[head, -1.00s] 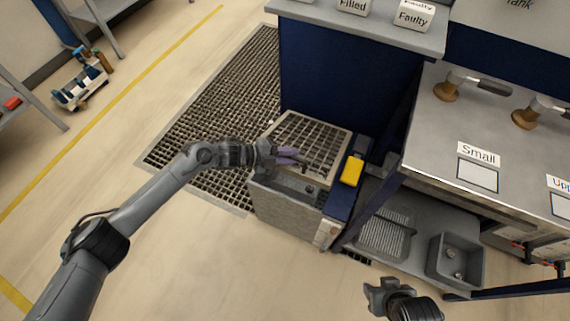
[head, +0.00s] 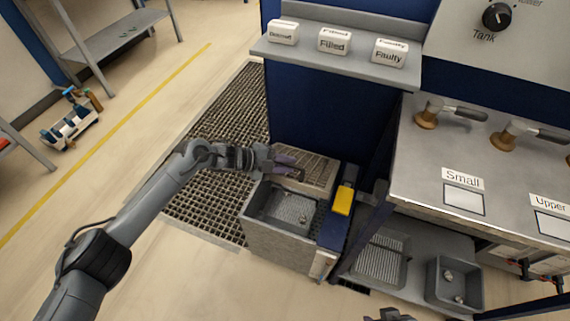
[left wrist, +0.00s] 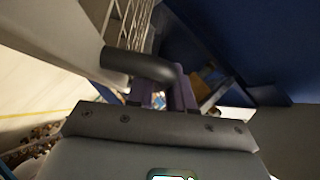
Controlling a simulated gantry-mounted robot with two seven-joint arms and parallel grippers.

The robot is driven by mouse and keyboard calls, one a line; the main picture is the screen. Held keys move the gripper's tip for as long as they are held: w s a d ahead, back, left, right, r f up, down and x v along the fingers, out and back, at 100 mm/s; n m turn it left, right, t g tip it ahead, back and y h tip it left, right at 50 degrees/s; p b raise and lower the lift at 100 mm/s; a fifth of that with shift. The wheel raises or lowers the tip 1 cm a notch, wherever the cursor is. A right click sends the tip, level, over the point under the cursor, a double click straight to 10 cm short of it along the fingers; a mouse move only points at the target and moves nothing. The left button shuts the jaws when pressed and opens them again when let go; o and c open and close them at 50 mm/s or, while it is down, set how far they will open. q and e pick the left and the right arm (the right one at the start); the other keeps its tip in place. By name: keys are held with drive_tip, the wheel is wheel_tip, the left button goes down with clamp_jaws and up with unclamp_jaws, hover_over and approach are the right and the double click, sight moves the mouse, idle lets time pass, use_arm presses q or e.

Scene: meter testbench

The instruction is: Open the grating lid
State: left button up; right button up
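The grating lid (head: 307,170) stands tilted up at the back of the grey box (head: 272,240); the box's front part is uncovered and its basin (head: 287,207) shows. My left gripper (head: 289,166) is at the lid's raised side, its two purple fingers slightly apart. In the left wrist view a dark curved bar (left wrist: 140,66), seemingly the lid's handle, crosses in front of the purple fingers (left wrist: 165,97). Whether they are closed on it is hidden. My right gripper (head: 388,315) only peeks in at the bottom edge.
A yellow block (head: 343,200) sits on the blue strip right of the box. A shelf (head: 330,58) with labelled blocks rises behind. A steel counter (head: 490,170) is at right, with a grey bin (head: 455,283) below it.

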use_arm(q)
drive_tip(key=shift+o, duration=1.3)
drive_tip(key=shift+a+r, duration=0.2)
drive_tip(key=shift+a, duration=0.1)
drive_tip(key=p+v, duration=0.4)
drive_tip(key=v, duration=0.6)
